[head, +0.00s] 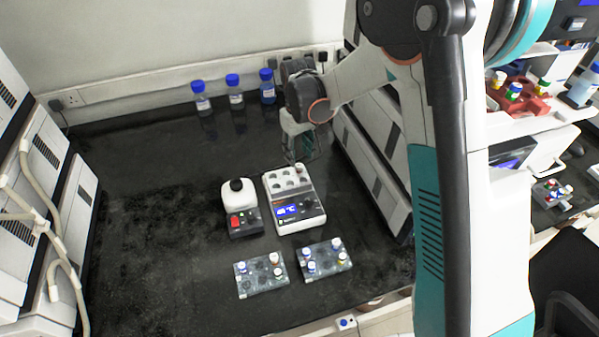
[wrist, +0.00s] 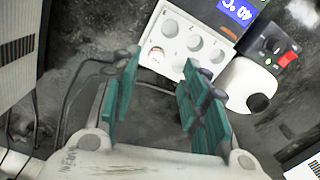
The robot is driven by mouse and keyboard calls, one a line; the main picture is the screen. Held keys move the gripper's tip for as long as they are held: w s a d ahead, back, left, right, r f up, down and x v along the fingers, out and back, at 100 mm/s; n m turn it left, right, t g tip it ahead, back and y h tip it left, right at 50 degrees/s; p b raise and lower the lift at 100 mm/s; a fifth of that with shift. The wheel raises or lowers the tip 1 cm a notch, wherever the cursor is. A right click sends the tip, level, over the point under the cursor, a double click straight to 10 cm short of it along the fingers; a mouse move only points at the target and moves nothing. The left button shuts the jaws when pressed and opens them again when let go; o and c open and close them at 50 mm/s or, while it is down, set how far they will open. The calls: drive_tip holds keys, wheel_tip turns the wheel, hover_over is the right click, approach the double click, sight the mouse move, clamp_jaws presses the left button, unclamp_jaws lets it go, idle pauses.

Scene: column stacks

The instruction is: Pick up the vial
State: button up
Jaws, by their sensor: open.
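My gripper (head: 299,150) is open and empty above the back end of the white heater block (head: 299,222). In the wrist view its teal fingers (wrist: 162,82) are spread wide, pointing at the block's holes (wrist: 195,43). What looks like a pale-capped vial (wrist: 156,54) sits in one corner hole, between the fingertip directions and apart from them. Other small vials with coloured caps stand in two clear racks at the front, the left rack (head: 252,283) and the right rack (head: 322,266). Which vial is meant I cannot tell.
A white mixer with a black knob and red switch (head: 240,208) stands close left of the heater. Several blue-capped bottles (head: 234,90) stand along the back wall. White instrument boxes (head: 372,160) line the right side. The bench's left middle is clear.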

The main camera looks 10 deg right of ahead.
sight(299, 165)
drive_tip(key=shift+w+f+b, duration=0.2)
drive_tip(key=shift+f+b, duration=0.45)
drive_tip(key=shift+f, duration=0.9)
drive_tip(key=shift+w+f+b, duration=0.15)
drive_tip(key=shift+f+b, duration=0.5)
drive_tip(key=shift+f, duration=0.9)
drive_tip(key=shift+d+r, duration=0.1)
drive_tip(key=c, duration=0.9)
